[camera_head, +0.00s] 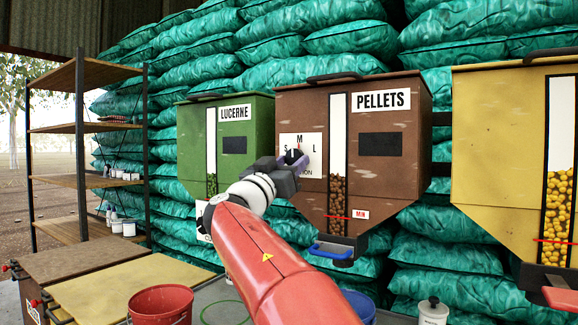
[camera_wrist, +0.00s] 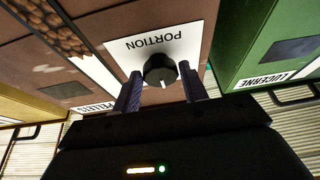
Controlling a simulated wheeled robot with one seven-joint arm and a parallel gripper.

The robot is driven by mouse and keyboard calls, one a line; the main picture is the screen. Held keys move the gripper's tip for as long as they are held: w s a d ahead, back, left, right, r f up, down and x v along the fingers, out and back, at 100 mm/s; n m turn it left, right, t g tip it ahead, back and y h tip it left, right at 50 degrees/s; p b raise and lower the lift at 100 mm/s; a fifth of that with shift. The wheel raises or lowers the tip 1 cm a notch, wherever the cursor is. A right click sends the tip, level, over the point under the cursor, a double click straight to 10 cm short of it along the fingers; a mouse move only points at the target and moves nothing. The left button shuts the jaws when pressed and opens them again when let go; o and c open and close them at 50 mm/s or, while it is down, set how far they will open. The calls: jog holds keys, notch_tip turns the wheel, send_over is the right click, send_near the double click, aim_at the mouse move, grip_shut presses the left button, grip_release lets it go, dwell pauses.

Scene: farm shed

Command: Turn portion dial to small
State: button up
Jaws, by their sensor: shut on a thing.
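The brown PELLETS bin (camera_head: 395,175) carries a white portion plate (camera_head: 313,150) marked S at left, M at top and L at right. The black portion dial (camera_head: 293,156) sits in the plate's middle, partly hidden by my gripper. A thin red mark shows just below the M, so the dial appears to point about at M. My gripper (camera_head: 287,163) reaches the dial from the front left. In the wrist view, its two purple fingers stand on either side of the round black dial (camera_wrist: 160,69), shut on it. The plate's word PORTION reads upside down there.
A green LUCERNE bin (camera_head: 252,150) hangs to the left and a yellow bin (camera_head: 490,150) to the right. A blue-handled chute (camera_head: 331,251) is under the brown bin. A red bucket (camera_head: 160,304) and a wooden shelf (camera_head: 80,180) are at left.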

jog(key=shift+f+n+y, duration=0.1)
jog(key=shift+n+y, duration=0.2)
jog(key=n+y+b, duration=0.1)
jog(key=n+b, duration=0.1)
jog(key=shift+s+d+n+t, duration=0.1)
jog(key=shift+n+t, duration=0.3)
jog(key=n+y+b, duration=0.1)
jog(key=n+y, duration=0.1)
jog(key=n, duration=0.1)
jog(key=shift+d+n, duration=0.15)
jog(key=shift+n, duration=0.25)
jog(key=n+y, duration=0.1)
jog(key=n, duration=0.1)
jog(key=n+y, duration=0.1)
jog(key=n, duration=0.1)
jog(key=shift+s+r+n, duration=0.15)
jog(key=shift+r+n, duration=0.2)
jog(key=shift+n, duration=0.05)
jog(key=shift+d+r+n+y+p, duration=0.1)
jog(key=shift+n+y+p, duration=0.9)
jog(key=shift+n, duration=0.9)
jog(key=o, duration=0.9)
